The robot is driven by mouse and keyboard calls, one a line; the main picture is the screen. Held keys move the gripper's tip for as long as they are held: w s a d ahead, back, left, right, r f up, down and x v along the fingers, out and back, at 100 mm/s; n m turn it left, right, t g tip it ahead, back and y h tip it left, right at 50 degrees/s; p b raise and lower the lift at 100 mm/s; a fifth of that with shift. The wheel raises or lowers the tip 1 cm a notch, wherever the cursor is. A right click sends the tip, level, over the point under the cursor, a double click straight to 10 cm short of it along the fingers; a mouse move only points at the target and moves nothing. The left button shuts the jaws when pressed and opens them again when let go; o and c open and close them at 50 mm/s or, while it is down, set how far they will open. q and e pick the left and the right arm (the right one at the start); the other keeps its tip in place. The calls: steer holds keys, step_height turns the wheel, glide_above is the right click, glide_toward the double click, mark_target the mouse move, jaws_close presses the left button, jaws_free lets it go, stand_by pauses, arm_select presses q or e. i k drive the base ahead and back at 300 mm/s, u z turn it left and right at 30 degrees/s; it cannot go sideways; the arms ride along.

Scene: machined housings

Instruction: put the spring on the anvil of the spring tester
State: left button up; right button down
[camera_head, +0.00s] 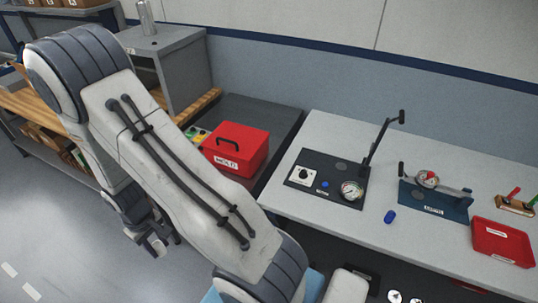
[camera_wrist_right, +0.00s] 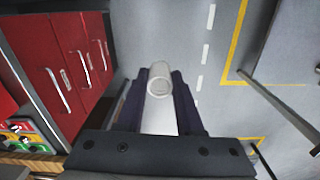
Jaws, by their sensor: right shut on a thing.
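My right gripper (camera_head: 156,246) hangs low at the left in the head view, over the floor and well away from the table. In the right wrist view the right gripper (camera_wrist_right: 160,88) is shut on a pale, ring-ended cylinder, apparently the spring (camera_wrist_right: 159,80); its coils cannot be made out. Of two devices on the table, the one with a tall lever, likely the spring tester (camera_head: 327,179), has a black base, a white-faced gauge and a knob. A dark round spot on its base may be the anvil (camera_head: 341,166). My left gripper is not in view.
A device on a blue base (camera_head: 434,203), a blue cap (camera_head: 390,216) and a red tray (camera_head: 503,243) are on the pale table (camera_head: 300,207). A red box (camera_head: 235,148) and a grey cabinet (camera_head: 185,75) stand left of it. A red drawer unit (camera_wrist_right: 60,60) shows in the wrist view.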

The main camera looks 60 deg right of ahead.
mark_target(341, 166)
steer(key=z, duration=0.85)
steer(key=i, duration=0.85)
steer(key=z, duration=0.9)
